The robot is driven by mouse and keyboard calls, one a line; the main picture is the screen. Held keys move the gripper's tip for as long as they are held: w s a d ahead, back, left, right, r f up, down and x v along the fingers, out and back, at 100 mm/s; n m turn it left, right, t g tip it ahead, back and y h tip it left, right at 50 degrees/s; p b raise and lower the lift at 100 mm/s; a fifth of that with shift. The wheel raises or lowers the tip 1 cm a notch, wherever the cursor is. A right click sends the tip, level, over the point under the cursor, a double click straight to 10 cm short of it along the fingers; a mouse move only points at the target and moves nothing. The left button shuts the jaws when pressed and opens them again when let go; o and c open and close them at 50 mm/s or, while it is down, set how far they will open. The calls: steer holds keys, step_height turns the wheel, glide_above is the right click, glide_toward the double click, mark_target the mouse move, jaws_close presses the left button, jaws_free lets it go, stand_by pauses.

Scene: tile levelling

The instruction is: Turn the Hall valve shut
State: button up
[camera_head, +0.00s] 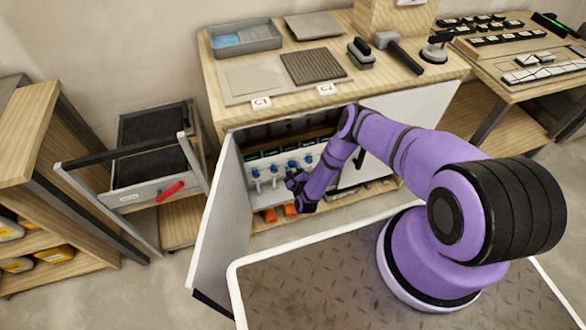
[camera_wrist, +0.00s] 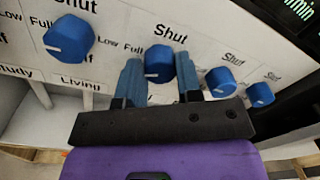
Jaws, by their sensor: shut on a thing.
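A row of blue valve knobs sits on a white panel inside the open cabinet. In the wrist view, my gripper (camera_wrist: 158,70) has one finger on each side of a blue knob (camera_wrist: 157,58), closed on it. "Shut" is printed above this knob and "Low" to its left; a pale mark shows at its lower left. Its name label is hidden behind my gripper, so I cannot read whether it says Hall. The knob to its left (camera_wrist: 68,38) is above a "Living" label (camera_wrist: 77,83). In the head view, my gripper (camera_head: 295,182) is at the panel's front.
Two smaller-looking knobs (camera_wrist: 221,81) and (camera_wrist: 260,94) continue to the right, near a dark display (camera_wrist: 297,10). The open cabinet door (camera_head: 218,225) stands left of my arm. Orange items (camera_head: 271,214) lie below the panel. A workbench top (camera_head: 215,78) with tools is above.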

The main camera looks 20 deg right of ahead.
steer(key=n, duration=0.7)
steer(key=shift+n, duration=0.3)
steer(key=n, duration=0.3)
steer(key=shift+n+y, duration=0.3)
steer(key=shift+n, duration=0.1)
steer(key=n, duration=0.4)
steer(key=shift+n, duration=0.4)
steer(key=n, duration=0.3)
steer(key=shift+n, duration=0.4)
steer(key=n, duration=0.4)
steer(key=shift+n+y, duration=0.3)
steer(key=n, duration=0.3)
steer(key=shift+n, duration=0.4)
steer(key=n, duration=0.9)
steer(key=shift+s, duration=0.1)
steer(key=n, duration=0.4)
steer(key=shift+g, duration=0.3)
steer(key=n, duration=0.4)
steer(key=shift+n, duration=0.3)
steer(key=shift+d+n, duration=0.1)
steer(key=shift+n, duration=1.8)
